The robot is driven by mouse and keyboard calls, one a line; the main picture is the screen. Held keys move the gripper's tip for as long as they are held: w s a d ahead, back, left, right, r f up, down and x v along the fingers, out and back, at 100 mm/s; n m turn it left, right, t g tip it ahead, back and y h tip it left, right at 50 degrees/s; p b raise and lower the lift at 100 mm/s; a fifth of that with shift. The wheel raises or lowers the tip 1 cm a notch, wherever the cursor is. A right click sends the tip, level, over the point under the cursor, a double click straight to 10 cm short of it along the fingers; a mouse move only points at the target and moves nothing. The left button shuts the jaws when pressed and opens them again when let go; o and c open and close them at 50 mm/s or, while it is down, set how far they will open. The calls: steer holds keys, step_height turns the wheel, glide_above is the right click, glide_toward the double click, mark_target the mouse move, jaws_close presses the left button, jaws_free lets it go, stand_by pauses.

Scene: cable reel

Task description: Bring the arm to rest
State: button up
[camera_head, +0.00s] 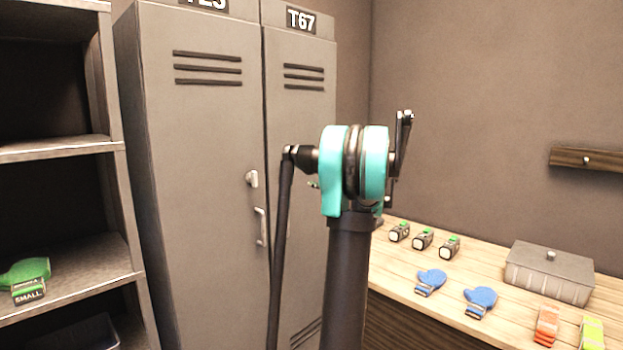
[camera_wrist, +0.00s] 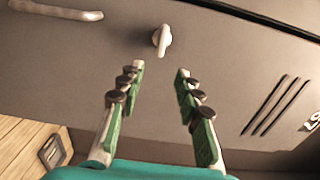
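My gripper (camera_wrist: 160,70) is open and empty in the wrist view, its two green and grey fingers apart. Beyond the fingertips is a grey locker door with a small pale knob (camera_wrist: 162,41) between and above them. A pale handle (camera_wrist: 58,10) is at the upper left of that view. In the head view my arm stands upright in front of the lockers, with its teal joint (camera_head: 332,170) in the middle. I cannot make out the gripper's fingers in the head view.
Grey lockers (camera_head: 195,130) stand behind my arm, their doors shut. A shelf unit (camera_head: 75,150) at the left holds a green item (camera_head: 27,270). A wooden bench (camera_head: 400,285) at the right bears blue mittens (camera_head: 431,282), small devices (camera_head: 422,238) and a lidded grey box (camera_head: 548,275).

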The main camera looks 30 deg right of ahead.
steer(key=shift+a, duration=0.1)
stand_by(0.3)
steer(key=s+a+f+n+g, duration=0.3)
steer(key=s+a+f, duration=0.2)
steer(key=a+f, duration=0.3)
steer(key=s+a+f+n+g, duration=0.25)
steer(key=s+a+f, duration=0.25)
steer(key=a, duration=0.6)
steer(key=s+a+f+n+g, duration=0.2)
steer(key=s+a+f+g, duration=0.1)
steer(key=s+a+f, duration=0.5)
steer(key=s+a+f+n+g+h, duration=0.1)
steer(key=s+f+n+g+h, duration=0.1)
steer(key=s+f, duration=0.5)
steer(key=s+a+f+n+g+h, duration=0.2)
steer(key=s+f+n+h, duration=0.2)
steer(key=s+f, duration=0.4)
steer(key=s, duration=0.7)
steer(key=shift+a+n, duration=0.3)
steer(key=shift+n, duration=0.05)
steer(key=shift+w, duration=0.1)
